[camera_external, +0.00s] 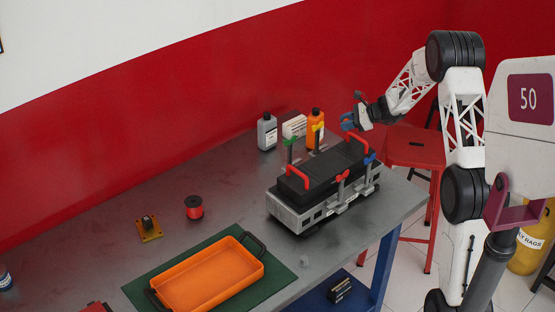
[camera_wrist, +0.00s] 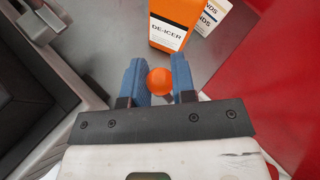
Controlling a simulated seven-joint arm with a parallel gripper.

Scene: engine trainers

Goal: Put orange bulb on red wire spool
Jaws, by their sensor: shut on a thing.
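The orange bulb (camera_wrist: 159,81) is a small round ball between the blue fingers of my gripper (camera_wrist: 157,72) in the wrist view. My gripper is shut on it. In the external view my gripper (camera_external: 347,121) is raised beyond the far right end of the black-and-grey engine trainer, and the bulb cannot be made out there. The red wire spool (camera_external: 193,207) stands upright on the grey table, left of the trainer and well away from my gripper. The spool is not in the wrist view.
The engine trainer (camera_external: 325,180) with red handles and coloured valves stands between gripper and spool. An orange de-icer bottle (camera_external: 316,130), a grey bottle (camera_external: 267,132) and a white box (camera_external: 294,126) stand behind it. An orange tray (camera_external: 208,274) and a yellow-based part (camera_external: 149,229) lie near the spool.

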